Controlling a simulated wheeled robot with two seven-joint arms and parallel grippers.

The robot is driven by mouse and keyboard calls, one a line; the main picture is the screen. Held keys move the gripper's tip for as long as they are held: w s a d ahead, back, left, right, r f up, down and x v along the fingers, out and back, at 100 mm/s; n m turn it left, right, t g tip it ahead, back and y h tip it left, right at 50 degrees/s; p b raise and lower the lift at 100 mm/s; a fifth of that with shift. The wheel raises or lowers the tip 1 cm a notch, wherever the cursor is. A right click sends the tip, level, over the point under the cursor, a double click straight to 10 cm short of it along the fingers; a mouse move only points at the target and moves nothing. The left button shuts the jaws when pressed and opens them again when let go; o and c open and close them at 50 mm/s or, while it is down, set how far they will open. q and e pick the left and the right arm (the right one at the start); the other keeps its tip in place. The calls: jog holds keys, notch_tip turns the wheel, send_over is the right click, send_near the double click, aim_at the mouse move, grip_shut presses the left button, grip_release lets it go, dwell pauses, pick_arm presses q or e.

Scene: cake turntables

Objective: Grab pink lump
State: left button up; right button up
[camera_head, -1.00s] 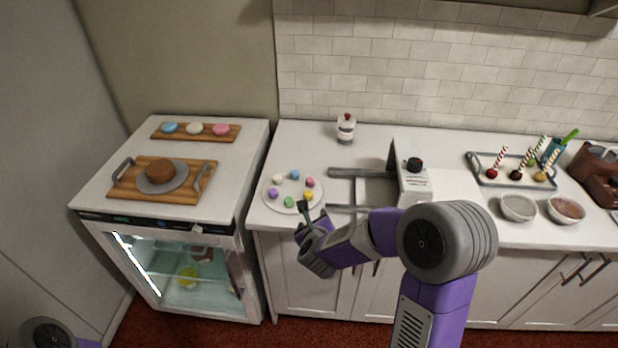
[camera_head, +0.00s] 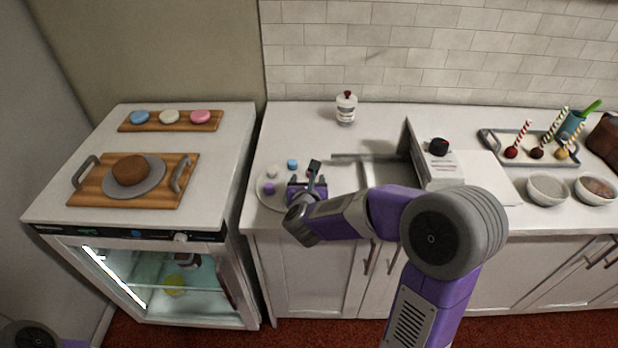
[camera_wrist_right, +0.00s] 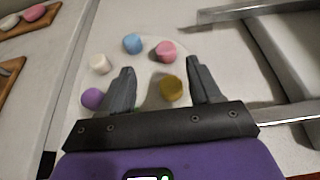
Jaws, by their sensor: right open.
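The pink lump (camera_wrist_right: 166,51) lies on the round white plate (camera_wrist_right: 152,70) in the right wrist view, just beyond my fingertips. My right gripper (camera_wrist_right: 160,66) is open, with its fingers pointing toward the pink lump. A yellow lump (camera_wrist_right: 171,88) lies between the fingers, nearer the palm. In the head view my right gripper (camera_head: 308,180) is over the right part of the plate (camera_head: 267,198) and hides the pink lump. My left gripper is not in view.
On the plate are a blue lump (camera_wrist_right: 133,43), a white lump (camera_wrist_right: 100,63) and a purple lump (camera_wrist_right: 92,98). A sink (camera_head: 375,172) lies right of the plate. A jar (camera_head: 346,108) stands behind. Wooden boards (camera_head: 130,197) lie on the left cabinet.

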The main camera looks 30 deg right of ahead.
jog(key=x, duration=0.5)
jog(key=b+x, duration=0.1)
jog(key=x, duration=0.1)
jog(key=shift+s+d+f, duration=0.1)
jog(key=shift+d+f, duration=0.15)
jog(key=shift+d, duration=0.15)
jog(key=c, duration=1.1)
